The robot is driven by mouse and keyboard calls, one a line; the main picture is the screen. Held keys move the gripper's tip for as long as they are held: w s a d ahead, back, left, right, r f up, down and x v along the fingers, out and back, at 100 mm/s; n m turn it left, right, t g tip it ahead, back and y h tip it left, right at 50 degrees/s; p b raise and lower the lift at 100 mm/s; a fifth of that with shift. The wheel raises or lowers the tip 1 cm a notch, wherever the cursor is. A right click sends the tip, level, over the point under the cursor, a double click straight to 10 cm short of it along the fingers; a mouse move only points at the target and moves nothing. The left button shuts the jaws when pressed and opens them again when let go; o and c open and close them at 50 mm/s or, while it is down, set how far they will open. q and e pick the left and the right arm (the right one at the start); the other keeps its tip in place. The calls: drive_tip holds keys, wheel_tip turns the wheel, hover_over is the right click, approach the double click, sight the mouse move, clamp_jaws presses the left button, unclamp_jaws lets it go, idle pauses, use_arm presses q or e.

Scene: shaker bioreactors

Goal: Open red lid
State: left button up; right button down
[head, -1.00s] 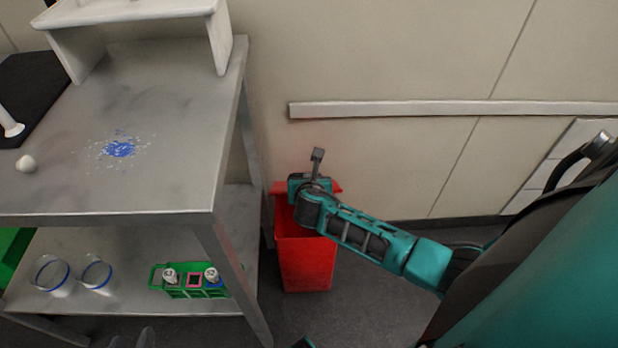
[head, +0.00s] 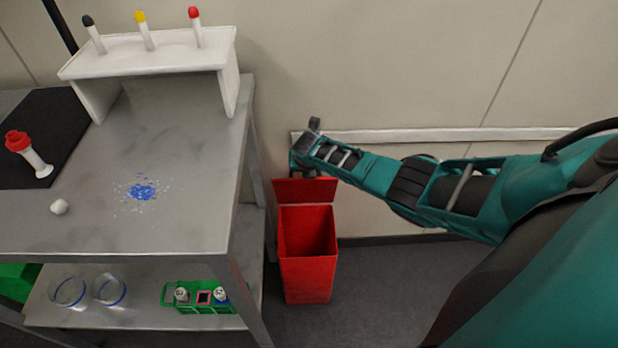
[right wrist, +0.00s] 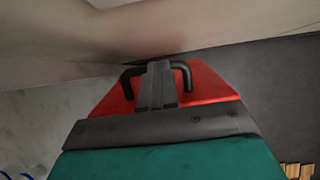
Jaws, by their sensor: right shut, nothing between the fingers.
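The red bin (head: 308,262) stands on the floor right of the steel table, and its inside shows from above. Its red lid (head: 305,190) is tilted up at the back, against or near the wall. My right gripper (head: 314,124) is above the lid in the head view, its fingers shut with nothing between them. In the right wrist view the shut fingers (right wrist: 157,85) are in front of the red lid (right wrist: 208,84), between the ends of a dark handle (right wrist: 186,72). Whether they touch the lid is unclear. My left gripper is not in view.
The steel table (head: 190,200) stands left of the bin. It holds a white rack (head: 150,62) with capped tubes, a red-capped tube (head: 28,155) and a blue-white spill (head: 141,191). A green rack (head: 205,297) is on the lower shelf. A rail (head: 450,135) runs along the wall.

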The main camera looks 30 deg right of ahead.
drive_tip(key=shift+w+d+f+b, duration=0.25)
drive_tip(key=shift+w+d+b, duration=0.2)
drive_tip(key=shift+w+b, duration=0.25)
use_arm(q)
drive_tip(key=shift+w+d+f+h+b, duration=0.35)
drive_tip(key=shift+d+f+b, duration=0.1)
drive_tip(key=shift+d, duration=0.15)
use_arm(e)
drive_tip(key=shift+w+d+r, duration=0.15)
drive_tip(key=shift+w+d, duration=0.2)
drive_tip(key=shift+w, duration=0.2)
drive_tip(key=shift+r, duration=0.1)
use_arm(q)
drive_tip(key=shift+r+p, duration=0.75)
drive_tip(key=shift+p, duration=0.1)
use_arm(e)
drive_tip(key=shift+r, duration=0.8)
